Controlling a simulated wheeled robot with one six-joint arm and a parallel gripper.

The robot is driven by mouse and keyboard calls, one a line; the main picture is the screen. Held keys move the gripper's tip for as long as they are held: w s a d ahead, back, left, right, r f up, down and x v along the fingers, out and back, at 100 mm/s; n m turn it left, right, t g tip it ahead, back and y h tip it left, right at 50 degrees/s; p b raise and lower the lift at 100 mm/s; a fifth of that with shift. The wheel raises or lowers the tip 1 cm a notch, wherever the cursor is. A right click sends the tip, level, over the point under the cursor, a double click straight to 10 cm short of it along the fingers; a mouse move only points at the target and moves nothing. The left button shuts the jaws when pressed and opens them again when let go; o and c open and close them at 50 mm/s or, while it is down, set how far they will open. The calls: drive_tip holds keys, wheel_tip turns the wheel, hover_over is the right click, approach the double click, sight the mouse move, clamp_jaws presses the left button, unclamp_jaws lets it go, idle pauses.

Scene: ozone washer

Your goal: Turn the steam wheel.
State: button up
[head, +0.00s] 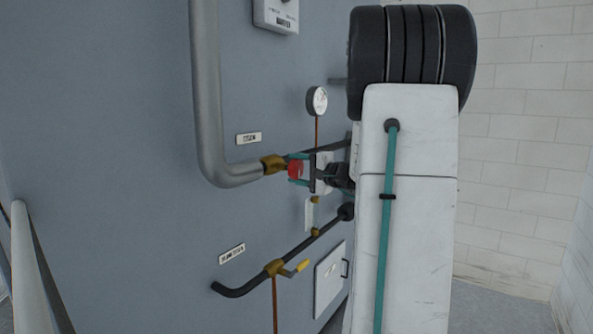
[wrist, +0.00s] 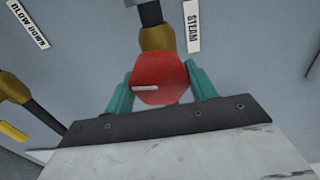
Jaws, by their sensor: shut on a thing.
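The red steam wheel (head: 296,169) sits on a brass valve fitting (head: 273,164) at the end of the thick grey pipe. My gripper (head: 299,169) is at the wheel, with its teal fingers on either side of it. In the wrist view the red wheel (wrist: 158,80) lies between the two teal fingers of my gripper (wrist: 160,92), and a short pale mark shows on its face. The gripper is shut on the wheel. A "STEAM" label (wrist: 193,27) is on the panel beside the fitting.
The grey pipe (head: 207,90) runs down the panel to the valve. A round gauge (head: 317,100) is above right. Below are a black pipe with a yellow lever (head: 301,266), a blow down label (head: 232,253) and a white hatch (head: 329,280). A white brick wall stands at right.

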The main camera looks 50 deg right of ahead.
drive_tip(key=o, duration=1)
drive_tip(key=s, duration=0.7)
drive_tip(key=shift+s+d, duration=0.3)
drive_tip(key=shift+s, duration=0.1)
